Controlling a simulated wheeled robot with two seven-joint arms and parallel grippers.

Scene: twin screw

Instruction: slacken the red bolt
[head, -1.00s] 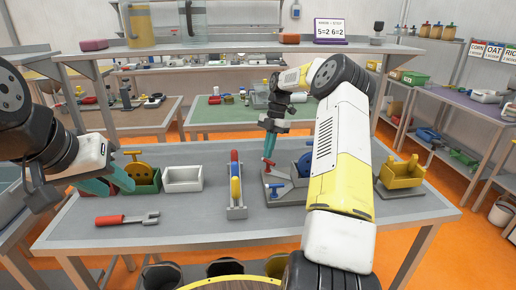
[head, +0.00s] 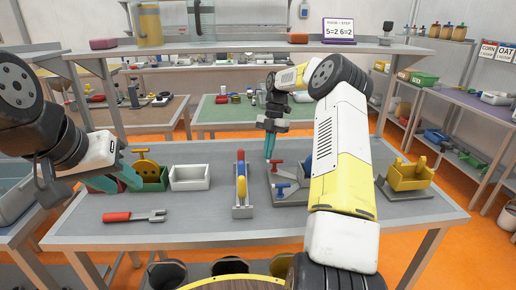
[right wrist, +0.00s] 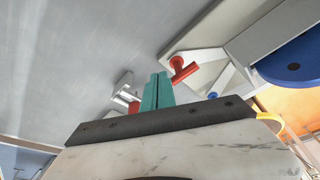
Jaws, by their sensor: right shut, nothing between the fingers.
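The red bolt (head: 277,166) is a small red T-shaped handle on a grey fixture plate (head: 293,199) right of the table's middle. It also shows in the right wrist view (right wrist: 183,70), just right of the fingertips. My right gripper (head: 269,147) points down with its teal fingers together and nothing in them. Its tips (right wrist: 158,88) are close to the red bolt; I cannot tell whether they touch it. A blue T-handle (head: 283,188) stands nearer on the same fixture. My left gripper (head: 117,179) is open and empty at the table's left, in front of the green bin.
A rack with red, yellow and blue parts (head: 241,193) stands left of the fixture. A red-handled fork tool (head: 135,216) lies at the front left. A green bin (head: 154,182), a white bin (head: 190,178) and a yellow holder (head: 409,177) are also on the table.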

